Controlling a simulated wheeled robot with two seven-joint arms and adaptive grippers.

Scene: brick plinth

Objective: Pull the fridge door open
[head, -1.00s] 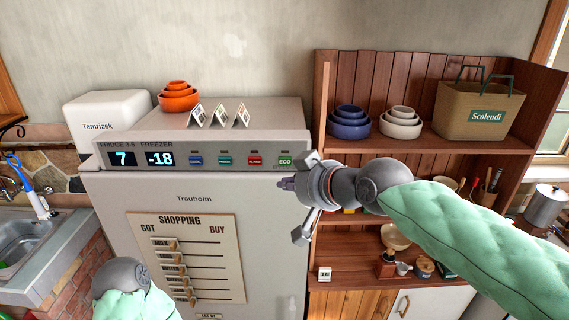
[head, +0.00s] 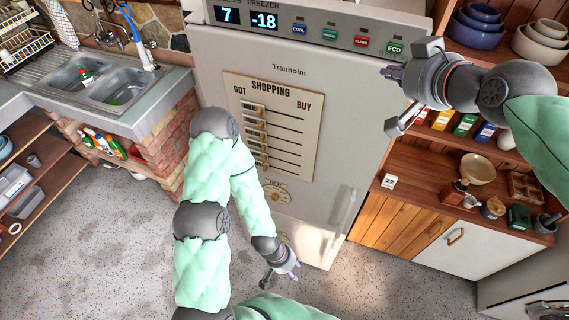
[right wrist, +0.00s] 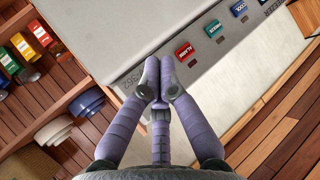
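The fridge (head: 330,110) is pale grey, with a display panel along its top front. Its door looks closed. A pale upright handle (head: 344,214) is on the door's lower right. My left gripper (head: 289,267) is low in front of the door, left of and below the handle, apart from it; its fingers are too small to judge. My right gripper (head: 392,73) is at the door's upper right edge, below the panel. In the right wrist view its fingertips (right wrist: 157,84) are together with nothing visible between them, in front of the fridge's panel side.
A shopping board (head: 268,130) is on the door. At right, a wooden shelf unit (head: 410,165) holds bowls, boxes and jars. At left are a sink (head: 95,80) on a brick base and a low shelf (head: 40,185). The speckled floor (head: 120,235) is clear.

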